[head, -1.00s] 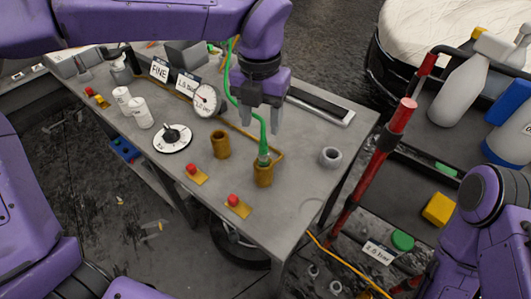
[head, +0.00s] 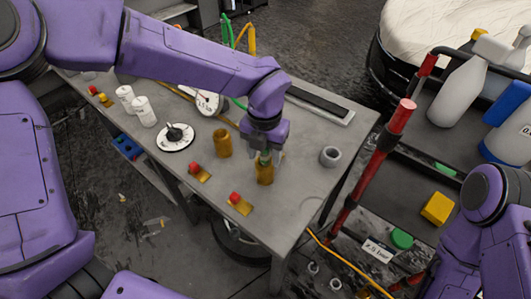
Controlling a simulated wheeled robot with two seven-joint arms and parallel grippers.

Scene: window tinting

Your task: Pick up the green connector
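The green connector (head: 265,158) stands upright in the right-hand brass cup (head: 264,174) on the grey workbench (head: 310,205). Its upper part and most of its green hose are hidden behind my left gripper and arm. My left gripper (head: 266,157) points down over it, with a finger on each side of the connector. The fingers look apart, with no clear contact on the connector. My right arm is at the right edge; its gripper is not in view.
An empty-looking brass cup (head: 223,143) stands left of the connector. A grey ring (head: 330,156) is to the right. Red-button blocks (head: 239,204), a round dial (head: 175,136) and white bottles (head: 143,111) are also on the bench. A red post (head: 395,130) rises beyond its right edge.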

